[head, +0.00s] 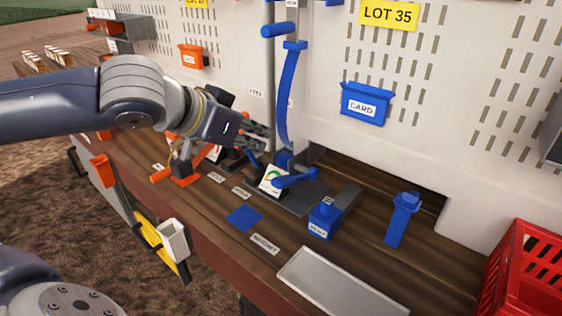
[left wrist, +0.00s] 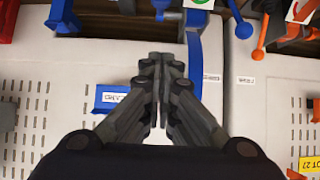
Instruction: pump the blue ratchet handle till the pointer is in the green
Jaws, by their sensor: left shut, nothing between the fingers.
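The pointer is too small to read. Only a sliver of the dial (left wrist: 200,3) shows at the top edge in the left wrist view. My left gripper (head: 268,137) is shut and empty, above and to the left of the handle and apart from it. Its closed fingers (left wrist: 160,62) point at the panel and bench in the left wrist view. My right gripper is not in view.
A tall blue curved lever (head: 288,95) rises behind the handle. An orange lever unit (head: 182,168) stands to the left. A blue box (head: 325,222), a blue post (head: 402,220) and a grey tray (head: 340,285) sit to the right. A red crate (head: 525,265) stands at far right.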

